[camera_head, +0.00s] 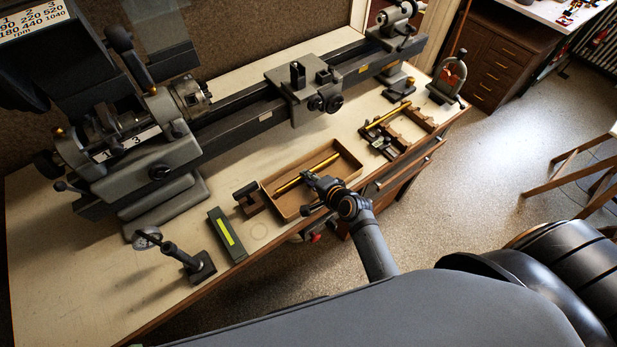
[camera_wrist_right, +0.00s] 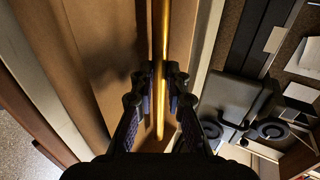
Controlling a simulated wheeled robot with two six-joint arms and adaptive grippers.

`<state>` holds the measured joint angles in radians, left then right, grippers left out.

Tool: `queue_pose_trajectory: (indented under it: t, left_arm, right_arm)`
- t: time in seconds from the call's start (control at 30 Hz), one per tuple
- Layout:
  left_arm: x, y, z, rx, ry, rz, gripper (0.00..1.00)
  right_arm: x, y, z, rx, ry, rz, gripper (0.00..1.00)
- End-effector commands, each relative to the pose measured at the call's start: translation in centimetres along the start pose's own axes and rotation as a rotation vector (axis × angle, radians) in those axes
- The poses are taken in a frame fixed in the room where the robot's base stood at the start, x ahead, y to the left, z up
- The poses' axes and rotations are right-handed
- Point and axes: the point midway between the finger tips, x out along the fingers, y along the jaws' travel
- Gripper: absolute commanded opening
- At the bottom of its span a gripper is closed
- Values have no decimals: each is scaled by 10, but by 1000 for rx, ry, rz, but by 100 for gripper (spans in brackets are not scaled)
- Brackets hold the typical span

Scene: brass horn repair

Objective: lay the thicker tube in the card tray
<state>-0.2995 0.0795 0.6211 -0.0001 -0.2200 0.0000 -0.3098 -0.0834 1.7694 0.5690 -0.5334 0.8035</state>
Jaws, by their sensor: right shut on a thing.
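My right gripper (camera_head: 309,178) is shut on a brass tube (camera_head: 325,163) over the open card tray (camera_head: 343,172). The tube lies lengthwise along the tray, within its walls in the head view. I cannot tell whether it touches the tray floor. In the right wrist view the fingers (camera_wrist_right: 160,76) close on both sides of the tube (camera_wrist_right: 161,30), with the brown card (camera_wrist_right: 105,45) behind. A second brass tube (camera_head: 388,115) rests on a wooden rack (camera_head: 412,128) to the right. Which tube is thicker is hard to tell. My left gripper is out of view.
A lathe (camera_head: 250,110) runs along the back of the bench (camera_head: 75,270). A dark V-block (camera_head: 249,198), a green box (camera_head: 228,235) and a dial gauge stand (camera_head: 190,258) are left of the tray. The bench's front edge is close to the tray.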

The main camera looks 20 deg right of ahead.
Motion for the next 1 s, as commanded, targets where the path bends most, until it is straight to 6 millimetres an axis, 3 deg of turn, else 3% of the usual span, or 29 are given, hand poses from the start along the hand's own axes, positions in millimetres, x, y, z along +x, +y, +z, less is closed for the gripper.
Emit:
queue_pose_trajectory:
  t: [0.17,0.2,0.4,0.83,1.0]
  left_arm:
    - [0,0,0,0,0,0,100]
    - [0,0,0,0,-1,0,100]
    - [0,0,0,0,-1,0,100]
    - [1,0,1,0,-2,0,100]
    - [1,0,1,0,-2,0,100]
  right_arm:
    - [0,1,0,0,-1,1,0]
    - [0,1,0,0,-1,1,15]
    - [0,2,0,1,-1,3,41]
    - [0,7,2,2,-5,14,38]
    - [0,8,2,2,-5,15,52]
